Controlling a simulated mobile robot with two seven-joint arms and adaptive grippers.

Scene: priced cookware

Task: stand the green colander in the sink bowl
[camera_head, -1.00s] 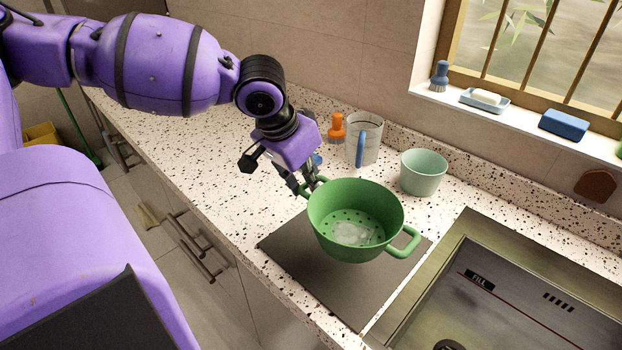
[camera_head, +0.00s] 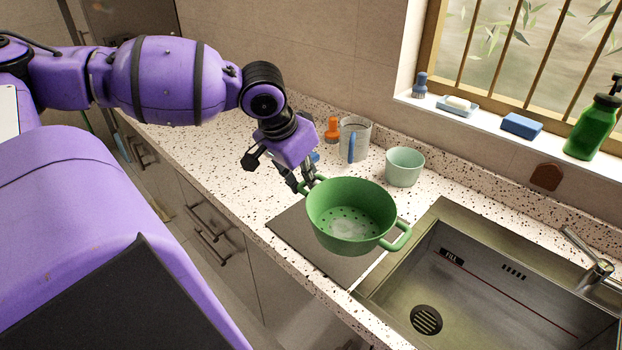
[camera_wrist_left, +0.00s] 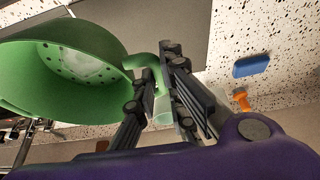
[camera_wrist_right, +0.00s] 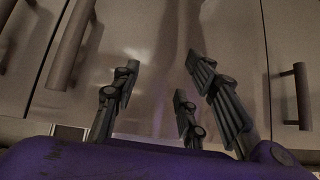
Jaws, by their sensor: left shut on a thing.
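The green colander (camera_head: 350,216) is held upright in the head view, over the dark grey mat and the counter left of the sink. My left gripper (camera_head: 308,186) is shut on the colander's left handle; the colander and its handle also show in the left wrist view (camera_wrist_left: 60,72). The far handle of the colander points toward the sink. The steel sink bowl (camera_head: 470,285) is at the lower right, empty, with a round drain. My right gripper (camera_wrist_right: 155,95) shows only in its wrist view, fingers apart and empty, facing cabinet doors.
The dark mat (camera_head: 290,229) lies left of the sink. A pale green bowl (camera_head: 404,168), a grey mug (camera_head: 356,137) and an orange object (camera_head: 332,130) stand behind the colander. The tap (camera_head: 590,268) rises at the sink's right. A green bottle (camera_head: 592,128) stands on the sill.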

